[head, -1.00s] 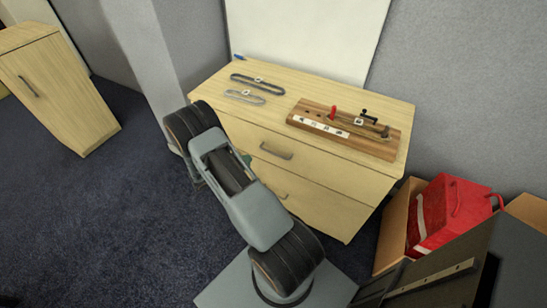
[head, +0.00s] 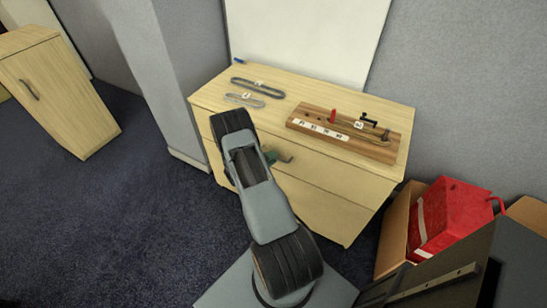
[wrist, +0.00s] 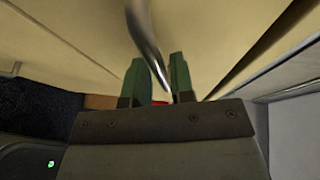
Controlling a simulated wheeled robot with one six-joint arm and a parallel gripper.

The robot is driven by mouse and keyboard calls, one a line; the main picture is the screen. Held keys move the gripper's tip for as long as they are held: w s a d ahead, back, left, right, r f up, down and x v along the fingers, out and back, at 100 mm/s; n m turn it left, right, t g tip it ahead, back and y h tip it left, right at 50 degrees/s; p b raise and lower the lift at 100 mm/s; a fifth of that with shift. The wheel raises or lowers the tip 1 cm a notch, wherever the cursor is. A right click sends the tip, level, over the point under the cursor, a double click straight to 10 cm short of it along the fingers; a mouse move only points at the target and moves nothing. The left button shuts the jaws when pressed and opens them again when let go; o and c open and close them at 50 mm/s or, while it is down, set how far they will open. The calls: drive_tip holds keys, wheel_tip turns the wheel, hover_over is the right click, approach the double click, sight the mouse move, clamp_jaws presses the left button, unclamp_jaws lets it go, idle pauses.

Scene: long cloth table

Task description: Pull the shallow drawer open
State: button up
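The pale wood chest (head: 375,176) has an upper, shallower drawer (head: 330,170) and a deeper drawer (head: 305,203) below. Both fronts look closed and flush. The grey metal handle (head: 285,159) of the upper drawer shows just right of my gripper (head: 270,157), which is small and partly hidden by my arm in the head view. In the wrist view, two green fingers of my gripper (wrist: 157,80) stand apart, with the handle bar (wrist: 145,38) running between them. A narrow gap shows beside the bar, so the fingers look open around it. Contact cannot be told.
On the chest top lie a wooden board (head: 350,133) with a red peg and black knob, and two looped straps (head: 257,86). A box (head: 395,225) with a red bag (head: 450,218) stands to the right. Carpet (head: 130,220) at left is clear.

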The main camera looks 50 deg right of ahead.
drive_tip(key=shift+s+d+f, duration=0.1)
drive_tip(key=shift+d, duration=0.5)
clamp_jaws()
